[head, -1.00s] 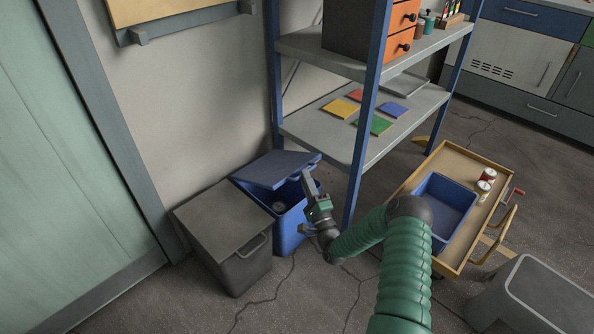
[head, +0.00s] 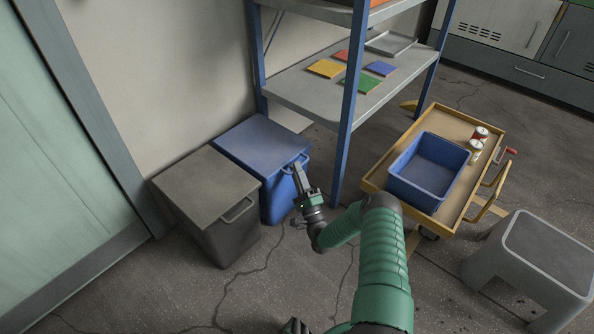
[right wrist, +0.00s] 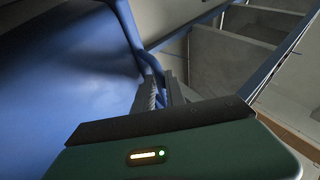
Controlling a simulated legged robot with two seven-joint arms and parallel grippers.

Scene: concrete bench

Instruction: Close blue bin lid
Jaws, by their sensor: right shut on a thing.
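The blue bin (head: 276,200) stands against the wall beside the rack post. Its blue lid (head: 258,142) lies flat over the top, and no opening shows. My right gripper (head: 297,171) is at the lid's front right edge, shut on the lid's blue handle (head: 303,161). In the right wrist view the gripper's fingers (right wrist: 162,92) close around the blue handle (right wrist: 143,55), with the lid's broad blue surface (right wrist: 60,75) to the left.
A grey bin (head: 205,188) with its lid down stands close on the left. The rack's blue post (head: 346,120) rises just right of my gripper. A cart (head: 450,215) with a blue tub (head: 428,170) and a grey stool (head: 540,250) stand to the right. The front floor is clear.

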